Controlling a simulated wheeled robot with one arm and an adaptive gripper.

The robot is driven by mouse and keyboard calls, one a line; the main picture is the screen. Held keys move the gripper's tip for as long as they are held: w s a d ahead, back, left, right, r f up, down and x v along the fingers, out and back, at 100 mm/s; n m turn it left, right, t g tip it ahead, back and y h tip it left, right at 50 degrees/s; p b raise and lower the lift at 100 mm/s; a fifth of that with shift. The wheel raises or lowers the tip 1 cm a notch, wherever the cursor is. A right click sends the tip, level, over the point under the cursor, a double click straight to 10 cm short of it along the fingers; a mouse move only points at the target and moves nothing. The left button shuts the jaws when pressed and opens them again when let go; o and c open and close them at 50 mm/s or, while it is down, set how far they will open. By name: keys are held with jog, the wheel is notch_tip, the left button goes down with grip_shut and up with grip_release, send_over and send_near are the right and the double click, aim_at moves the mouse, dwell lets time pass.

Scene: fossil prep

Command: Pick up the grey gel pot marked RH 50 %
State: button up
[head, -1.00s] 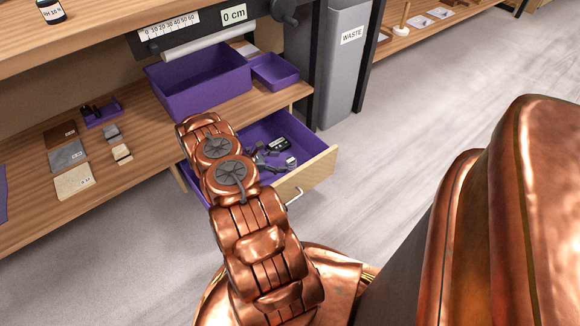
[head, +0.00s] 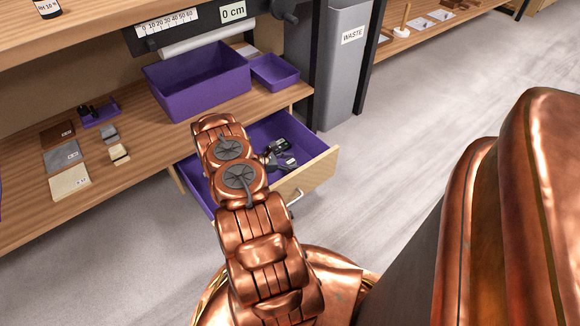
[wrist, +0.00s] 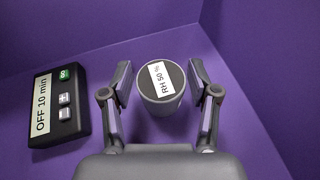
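The grey gel pot (wrist: 160,88) marked RH 50 % lies on the purple drawer floor in the wrist view, close to a drawer corner. My gripper (wrist: 161,82) is open, with one finger on each side of the pot. A gap shows between each finger and the pot, so it is not held. I cannot clearly make out the pot in that view.
A dark timer (wrist: 58,108) reading OFF 10 min lies left of the gripper in the drawer. Purple drawer walls (wrist: 240,60) rise close behind and to the right of the pot. A large purple bin (head: 200,90) stands on the shelf above.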

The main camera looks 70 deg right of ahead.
jog(key=c, duration=0.8)
jog(key=shift+c, duration=0.2)
